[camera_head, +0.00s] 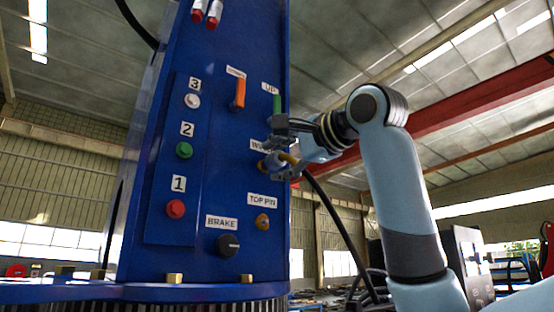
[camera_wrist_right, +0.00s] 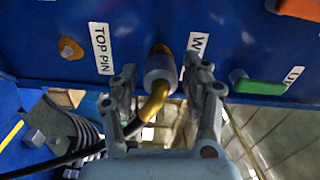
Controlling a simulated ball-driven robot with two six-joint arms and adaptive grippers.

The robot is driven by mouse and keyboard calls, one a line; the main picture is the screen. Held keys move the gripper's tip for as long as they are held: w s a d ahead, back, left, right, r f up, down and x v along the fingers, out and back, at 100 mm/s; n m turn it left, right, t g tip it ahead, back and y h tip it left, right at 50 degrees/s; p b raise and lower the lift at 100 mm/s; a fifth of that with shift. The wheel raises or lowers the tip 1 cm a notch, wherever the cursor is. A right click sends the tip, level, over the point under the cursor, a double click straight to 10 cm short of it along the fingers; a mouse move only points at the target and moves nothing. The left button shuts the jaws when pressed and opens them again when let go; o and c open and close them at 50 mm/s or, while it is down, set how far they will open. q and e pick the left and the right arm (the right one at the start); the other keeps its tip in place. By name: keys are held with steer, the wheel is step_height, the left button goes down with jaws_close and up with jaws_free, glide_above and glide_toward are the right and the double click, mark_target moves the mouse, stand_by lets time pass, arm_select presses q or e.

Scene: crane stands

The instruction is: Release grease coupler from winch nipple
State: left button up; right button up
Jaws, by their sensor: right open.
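The grease coupler (camera_wrist_right: 160,72) is a grey collar with a yellow elbow (camera_wrist_right: 154,102) and a black hose. It sits against the orange-yellow winch nipple (camera_wrist_right: 160,49) on the blue panel, beside a partly hidden label starting with W. The coupler also shows in the head view (camera_head: 272,161). My right gripper (camera_wrist_right: 163,80) is open, with one finger on each side of the coupler and elbow. Whether a finger touches the coupler is hard to tell. In the head view the right gripper (camera_head: 281,149) is at the panel's right edge. My left gripper is not in view.
The TOP PIN nipple (camera_head: 262,221) and black BRAKE knob (camera_head: 228,245) sit below. A green UP lever (camera_head: 277,104) and an orange lever (camera_head: 239,94) are above. Numbered buttons are at left. The black hose (camera_head: 340,222) hangs down right of the panel.

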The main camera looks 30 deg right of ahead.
mark_target(288, 154)
steer(key=shift+s, duration=0.1)
steer(key=c, duration=0.3)
jaws_close()
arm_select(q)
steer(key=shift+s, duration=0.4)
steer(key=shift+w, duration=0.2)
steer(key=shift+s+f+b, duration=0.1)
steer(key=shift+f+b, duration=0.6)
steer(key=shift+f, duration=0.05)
arm_select(e)
steer(key=shift+s+d, duration=0.2)
steer(key=shift+s, duration=1.9)
